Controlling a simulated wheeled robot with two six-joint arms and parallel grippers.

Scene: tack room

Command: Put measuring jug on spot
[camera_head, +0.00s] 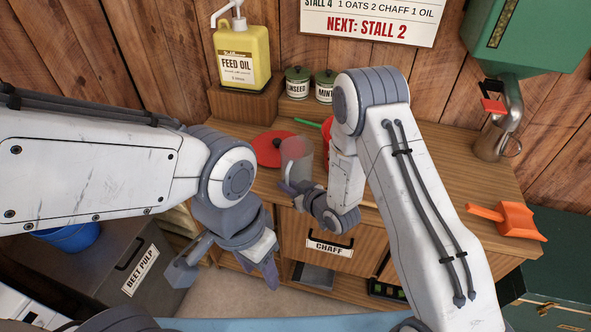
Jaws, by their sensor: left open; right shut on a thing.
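The measuring jug (297,154) is a translucent grey vessel with a reddish tint near its top. It appears upright at the wooden counter, just right of and partly in front of a flat red round spot (266,152). My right gripper (294,189) is shut on the jug's lower front side, and its wrist hides part of that area. I cannot tell whether the jug's base touches the counter. My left gripper (224,272) is open and empty, low in front of the counter, with its fingers spread apart.
A feed oil bottle (242,58) and two green-lidded tins (297,83) stand behind. A red object (327,138) is partly hidden by my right arm. A metal jug (490,143) sits under the green dispenser (518,35). An orange scoop (515,219) lies at the counter's right end.

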